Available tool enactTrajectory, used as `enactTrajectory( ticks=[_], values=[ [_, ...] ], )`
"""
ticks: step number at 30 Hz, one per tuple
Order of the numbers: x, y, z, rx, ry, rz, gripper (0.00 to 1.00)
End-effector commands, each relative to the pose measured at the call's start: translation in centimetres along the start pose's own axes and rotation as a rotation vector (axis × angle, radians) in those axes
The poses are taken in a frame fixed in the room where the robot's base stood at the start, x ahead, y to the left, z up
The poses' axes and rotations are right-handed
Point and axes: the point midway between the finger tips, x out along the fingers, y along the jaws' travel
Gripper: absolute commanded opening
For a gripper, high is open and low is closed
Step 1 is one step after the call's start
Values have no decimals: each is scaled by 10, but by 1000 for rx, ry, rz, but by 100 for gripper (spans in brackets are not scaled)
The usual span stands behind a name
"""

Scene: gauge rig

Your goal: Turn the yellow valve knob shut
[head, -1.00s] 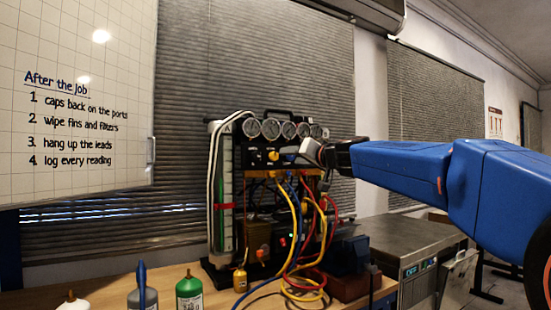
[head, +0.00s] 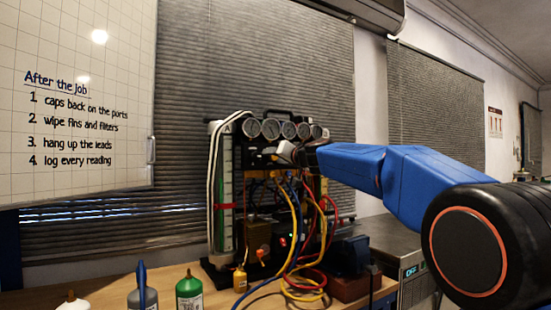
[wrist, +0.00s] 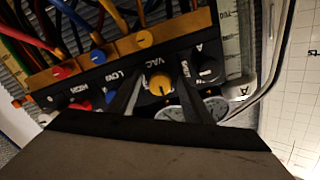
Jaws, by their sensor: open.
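The yellow valve knob (wrist: 160,86) sits on the black manifold panel (wrist: 176,63), close to the "VAC" lettering, in the wrist view. My gripper (wrist: 161,82) is open, with one dark finger on each side of the knob. I cannot tell whether either finger touches it. In the head view my gripper (head: 284,153) is at the front of the panel under the row of gauges, and it hides most of the knob there.
Round gauges (head: 271,128) line the rig's top. A black knob (wrist: 208,70) is beside the yellow one. Red, blue and yellow hoses (head: 300,235) hang below the panel. Bottles (head: 189,292) stand on the bench in front.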

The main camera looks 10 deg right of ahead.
Motion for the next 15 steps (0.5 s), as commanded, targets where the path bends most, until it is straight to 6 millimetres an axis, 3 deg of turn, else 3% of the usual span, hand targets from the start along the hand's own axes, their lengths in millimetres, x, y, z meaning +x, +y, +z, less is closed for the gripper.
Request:
enactTrajectory(
  ticks=[5, 10, 15],
  values=[
    [0, 0, 0, 0, 0, 0, 45],
    [0, 0, 0, 0, 0, 0, 4],
    [0, 0, 0, 3, 0, 0, 4]
  ],
)
